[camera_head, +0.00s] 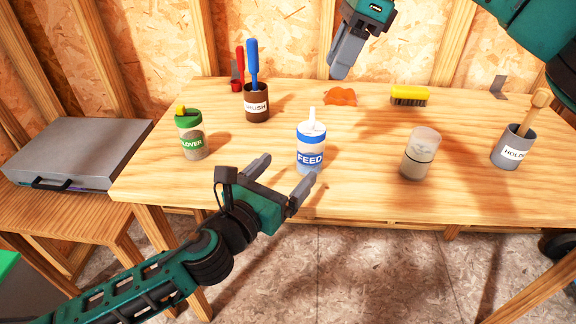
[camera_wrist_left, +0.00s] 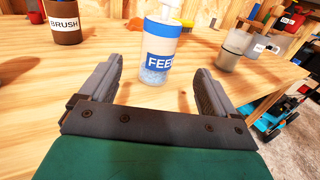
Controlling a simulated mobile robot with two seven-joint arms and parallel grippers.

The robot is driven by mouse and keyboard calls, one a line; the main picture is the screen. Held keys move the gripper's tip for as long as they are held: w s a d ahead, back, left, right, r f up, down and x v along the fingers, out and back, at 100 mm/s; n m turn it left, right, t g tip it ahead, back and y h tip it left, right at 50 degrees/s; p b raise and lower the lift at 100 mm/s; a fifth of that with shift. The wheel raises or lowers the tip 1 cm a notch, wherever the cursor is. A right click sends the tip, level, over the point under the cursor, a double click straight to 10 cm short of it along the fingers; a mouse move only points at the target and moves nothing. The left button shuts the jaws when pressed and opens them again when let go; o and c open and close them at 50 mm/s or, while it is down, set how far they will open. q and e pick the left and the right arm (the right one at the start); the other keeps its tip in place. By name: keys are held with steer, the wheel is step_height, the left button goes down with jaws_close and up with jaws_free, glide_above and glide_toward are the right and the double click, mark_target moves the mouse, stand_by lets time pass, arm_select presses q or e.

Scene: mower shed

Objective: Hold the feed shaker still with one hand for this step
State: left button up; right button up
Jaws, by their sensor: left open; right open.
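The feed shaker (camera_head: 311,147) stands upright near the front middle of the wooden table, a clear bottle with a blue FEED label, a blue band and a white spout. In the left wrist view the feed shaker (camera_wrist_left: 160,52) is ahead of the fingers, between their lines, with its top cut off. My left gripper (camera_head: 283,179) is open and empty, at the table's front edge just short of the shaker; it also shows in the left wrist view (camera_wrist_left: 158,88). My right gripper (camera_head: 344,62) is above the back of the table, away from the shaker, with no object visible in it.
A green-topped clover shaker (camera_head: 192,140) and a brown BRUSH cup (camera_head: 257,105) stand left. A clear jar (camera_head: 419,157) and a grey holder cup (camera_head: 511,150) stand right. An orange cloth-like patch (camera_head: 341,97) and a yellow brush (camera_head: 409,94) lie at the back.

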mark_target(316, 138)
arm_select(q)
steer(key=x, duration=1.2)
steer(key=shift+w+d, duration=0.1)
steer(key=shift+w, duration=0.25)
steer(key=c, duration=1.1)
stand_by(0.5)
